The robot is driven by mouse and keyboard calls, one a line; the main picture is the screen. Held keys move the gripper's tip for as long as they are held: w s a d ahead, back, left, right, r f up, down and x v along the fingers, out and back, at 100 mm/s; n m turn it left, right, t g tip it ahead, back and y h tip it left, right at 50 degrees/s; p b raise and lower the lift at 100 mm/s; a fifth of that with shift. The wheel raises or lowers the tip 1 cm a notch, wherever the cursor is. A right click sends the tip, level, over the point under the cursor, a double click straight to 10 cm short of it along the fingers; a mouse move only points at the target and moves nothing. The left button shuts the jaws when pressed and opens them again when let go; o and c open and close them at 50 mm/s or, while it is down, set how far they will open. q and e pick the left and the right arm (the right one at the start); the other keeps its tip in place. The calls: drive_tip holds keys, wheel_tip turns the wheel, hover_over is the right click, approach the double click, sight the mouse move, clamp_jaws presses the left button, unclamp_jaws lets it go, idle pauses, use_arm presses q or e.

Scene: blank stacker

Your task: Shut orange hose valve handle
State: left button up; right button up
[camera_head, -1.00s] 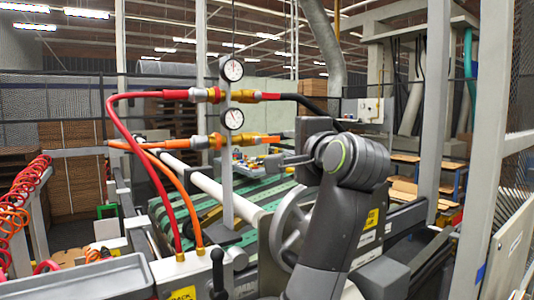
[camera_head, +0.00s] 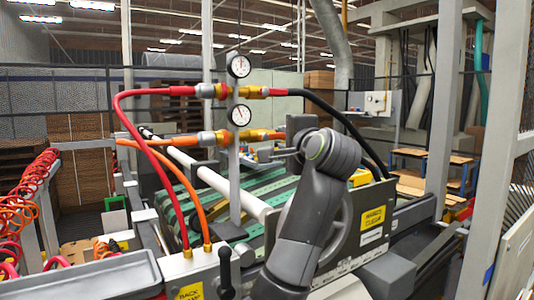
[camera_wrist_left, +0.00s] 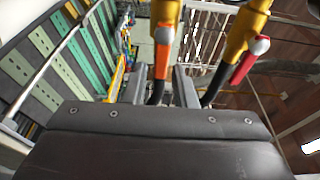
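The orange hose (camera_head: 179,178) rises from a grey box to a brass valve (camera_head: 222,138) on the grey post. Its orange valve handle (camera_head: 272,136) points right along the line in the head view. My left gripper (camera_head: 272,153) is just below and right of this valve. In the left wrist view, my left gripper (camera_wrist_left: 162,88) is open, with its fingers apart. The orange handle (camera_wrist_left: 162,62) shows in line with the gap between them, beyond the tips; contact cannot be told. My right gripper is not in view.
A red-handled valve (camera_head: 250,91) on the red hose sits above, and its red handle (camera_wrist_left: 244,68) is right of my fingers in the wrist view. Two gauges (camera_head: 240,66) top the post. A black hose (camera_head: 340,115) curves behind my arm. A grey tray (camera_head: 90,280) is at lower left.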

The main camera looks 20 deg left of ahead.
use_arm(q)
drive_tip(key=shift+p+x, duration=0.3)
drive_tip(key=shift+x, duration=0.75)
drive_tip(key=s+a+f+m+g+y, duration=0.1)
drive_tip(key=s+f+m+g, duration=0.15)
drive_tip(key=m, duration=0.55)
drive_tip(key=s+a+f+m+g, duration=0.1)
drive_tip(key=m+g, duration=0.2)
drive_tip(key=m, duration=0.5)
drive_tip(key=v, duration=0.8)
drive_tip(key=shift+d, duration=0.25)
drive_tip(key=shift+s+t, duration=0.1)
drive_tip(key=shift+t, duration=0.15)
